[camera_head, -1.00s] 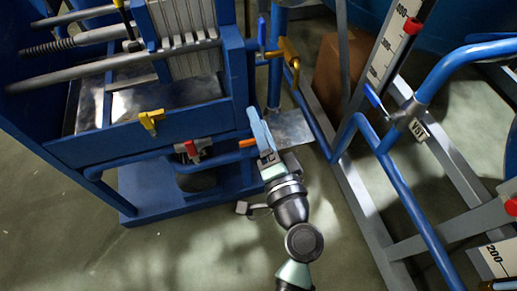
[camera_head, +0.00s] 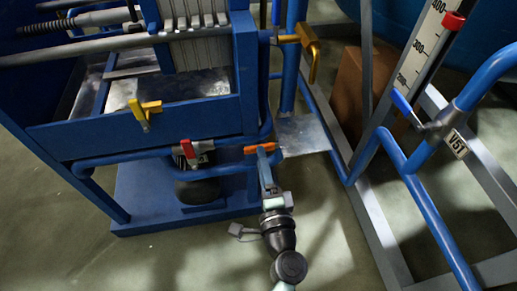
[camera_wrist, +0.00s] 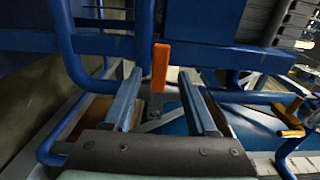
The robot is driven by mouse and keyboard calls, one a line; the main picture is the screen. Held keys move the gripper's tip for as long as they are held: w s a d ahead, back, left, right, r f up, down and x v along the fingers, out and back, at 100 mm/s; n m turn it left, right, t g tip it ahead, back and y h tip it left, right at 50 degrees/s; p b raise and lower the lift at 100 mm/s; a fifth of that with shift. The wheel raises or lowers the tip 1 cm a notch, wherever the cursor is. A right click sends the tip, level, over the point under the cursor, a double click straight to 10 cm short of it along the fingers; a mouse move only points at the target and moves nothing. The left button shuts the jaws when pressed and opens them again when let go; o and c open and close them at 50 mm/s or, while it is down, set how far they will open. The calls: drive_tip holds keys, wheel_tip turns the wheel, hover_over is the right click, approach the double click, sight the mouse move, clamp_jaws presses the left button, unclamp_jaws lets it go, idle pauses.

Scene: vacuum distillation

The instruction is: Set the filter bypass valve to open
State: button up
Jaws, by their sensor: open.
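An orange valve handle (camera_head: 254,149) lies roughly level on the blue pipework at the right lower side of the filter press; no label shows on it. In the wrist view the orange handle (camera_wrist: 160,67) appears as an upright bar between my two fingers. My gripper (camera_head: 265,160) comes from below, with its fingertips at the handle. In the wrist view my gripper (camera_wrist: 160,78) is open, with a gap on both sides of the handle. I cannot tell how far the fingertips reach past it.
A red handle (camera_head: 188,149) sits left of the orange one, and a yellow handle (camera_head: 145,112) is above that. A yellow-brown handle (camera_head: 309,48) is up right. A blue-handled valve tagged V51 (camera_head: 405,107) stands right, beside the blue pipe frame. The floor in front is clear.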

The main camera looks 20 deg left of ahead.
sight(269, 147)
drive_tip(key=shift+x, duration=2.3)
clamp_jaws()
